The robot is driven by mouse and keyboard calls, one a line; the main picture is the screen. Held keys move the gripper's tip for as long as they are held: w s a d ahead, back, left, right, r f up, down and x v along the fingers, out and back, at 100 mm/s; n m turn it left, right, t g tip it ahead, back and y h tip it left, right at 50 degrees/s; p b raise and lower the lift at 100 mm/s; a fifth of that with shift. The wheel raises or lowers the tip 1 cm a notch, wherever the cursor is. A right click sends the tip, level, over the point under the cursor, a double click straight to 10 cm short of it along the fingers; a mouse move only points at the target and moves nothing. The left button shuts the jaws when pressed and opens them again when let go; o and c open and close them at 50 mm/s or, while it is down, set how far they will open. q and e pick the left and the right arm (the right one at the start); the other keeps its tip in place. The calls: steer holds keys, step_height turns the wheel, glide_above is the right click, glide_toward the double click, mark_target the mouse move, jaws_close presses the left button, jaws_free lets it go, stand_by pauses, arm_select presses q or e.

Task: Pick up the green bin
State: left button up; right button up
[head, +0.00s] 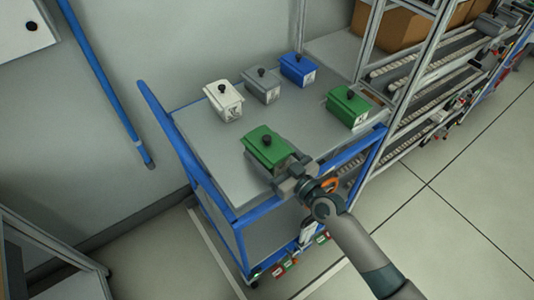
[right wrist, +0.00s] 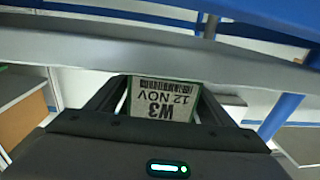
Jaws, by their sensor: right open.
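My right gripper (head: 291,172) is at the near bin's front right side, over the cart's edge. I cannot tell whether the fingers touch the bin. My left gripper is not in view.
The blue-framed cart (head: 196,148) has a grey top. A white bin (head: 223,101), a grey bin (head: 261,85) and a blue bin (head: 298,68) stand along its back. A blue side rail and a shelf rack (head: 425,85) with rollers border it. Floor at the lower right is clear.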

mark_target(269, 142)
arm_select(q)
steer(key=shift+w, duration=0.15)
arm_select(e)
steer(key=c, duration=1.3)
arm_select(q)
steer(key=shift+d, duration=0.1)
arm_select(e)
steer(key=shift+r, duration=0.1)
steer(key=shift+c, duration=1.4)
